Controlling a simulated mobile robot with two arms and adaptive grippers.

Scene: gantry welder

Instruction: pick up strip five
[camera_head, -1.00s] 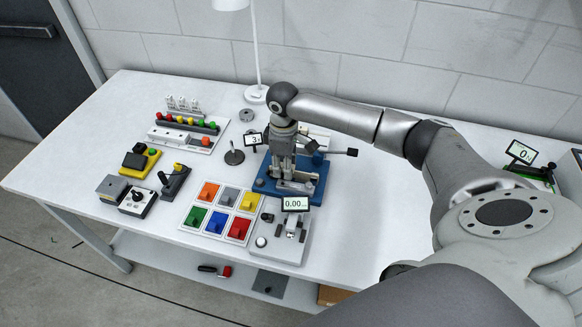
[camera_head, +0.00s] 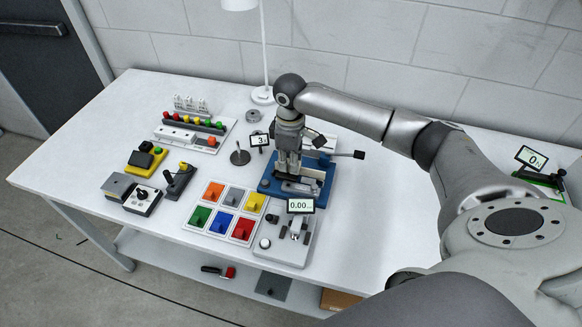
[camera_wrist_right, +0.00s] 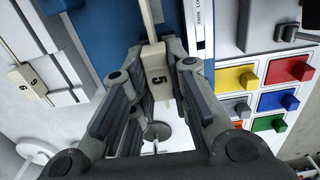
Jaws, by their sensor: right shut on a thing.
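Strip five, a pale cream strip marked 5 (camera_wrist_right: 157,78), stands between the fingers of my right gripper (camera_wrist_right: 155,50) in the right wrist view. The fingers are shut on it, and its upper part runs past the fingertips over the blue fixture (camera_wrist_right: 110,25). In the head view my right gripper (camera_head: 288,178) points down at the blue fixture (camera_head: 318,187), and the strip is too small or hidden there. Whether the strip is clear of the fixture cannot be told. My left gripper is not in view.
A pale numbered strip (camera_wrist_right: 28,85) lies beside a grey slotted block in the wrist view. Coloured switches on a panel (camera_head: 228,212) and a device with a 0.00 display (camera_head: 301,206) stand near the fixture. A lamp (camera_head: 263,60) stands behind. The table's left end is clear.

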